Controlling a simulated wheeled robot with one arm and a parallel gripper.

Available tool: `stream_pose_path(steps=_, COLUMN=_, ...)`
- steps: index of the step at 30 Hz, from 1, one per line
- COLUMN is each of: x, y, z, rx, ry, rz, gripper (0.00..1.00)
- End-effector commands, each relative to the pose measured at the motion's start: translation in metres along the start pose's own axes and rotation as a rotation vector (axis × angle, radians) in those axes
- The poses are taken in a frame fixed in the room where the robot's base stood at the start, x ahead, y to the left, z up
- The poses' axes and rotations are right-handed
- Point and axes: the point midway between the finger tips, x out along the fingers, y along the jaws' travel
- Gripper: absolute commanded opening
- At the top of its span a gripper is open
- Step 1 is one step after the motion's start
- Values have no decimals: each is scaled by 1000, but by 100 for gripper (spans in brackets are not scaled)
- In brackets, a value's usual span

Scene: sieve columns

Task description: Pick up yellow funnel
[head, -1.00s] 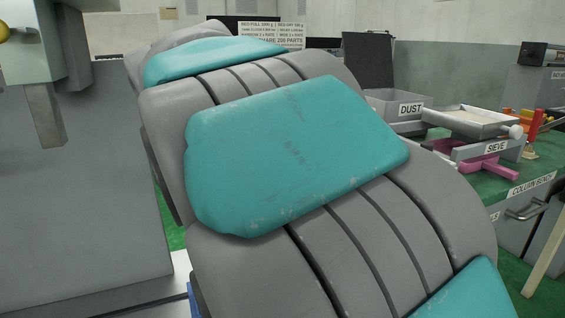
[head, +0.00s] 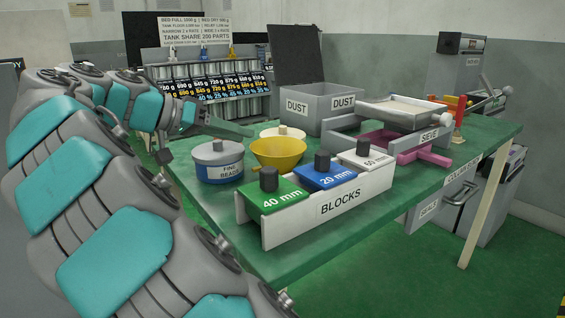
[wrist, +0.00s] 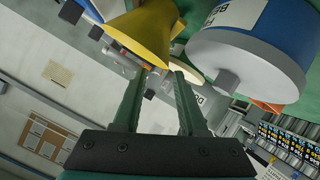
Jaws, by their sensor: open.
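The yellow funnel (head: 278,153) stands on the green table, wide mouth up, between the fine beads pot and the block rack. It also shows in the wrist view (wrist: 148,28), at the top, just beyond the left fingertip. My gripper (head: 240,130) is open and empty, level and above the table, to the left of the funnel and behind the beads pot. In the wrist view my gripper (wrist: 157,78) has its two green fingers apart with nothing between them. I cannot tell the exact gap to the funnel.
The fine beads pot (head: 218,162) stands close left of the funnel. A white-lidded pot (head: 283,132) is behind it. The blocks rack (head: 335,205) is in front, with green, blue and white blocks. The dust box (head: 315,105) and sieve (head: 400,125) stand to the right.

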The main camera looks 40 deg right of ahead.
Motion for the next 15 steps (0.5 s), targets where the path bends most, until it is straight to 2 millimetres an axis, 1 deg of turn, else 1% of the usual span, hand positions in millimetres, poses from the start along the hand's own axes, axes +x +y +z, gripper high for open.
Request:
stream_pose_path(steps=1, x=1, y=-5, z=-1, rx=18, ry=11, rz=24, gripper=42)
stream_pose_path(steps=6, x=2, y=-14, z=-4, rx=66, ry=38, rz=74, gripper=42)
stream_pose_path(steps=10, x=6, y=-14, z=-6, rx=81, ry=45, rz=88, gripper=42)
stream_pose_path(steps=15, x=22, y=-11, z=-6, rx=81, ry=42, rz=91, gripper=42)
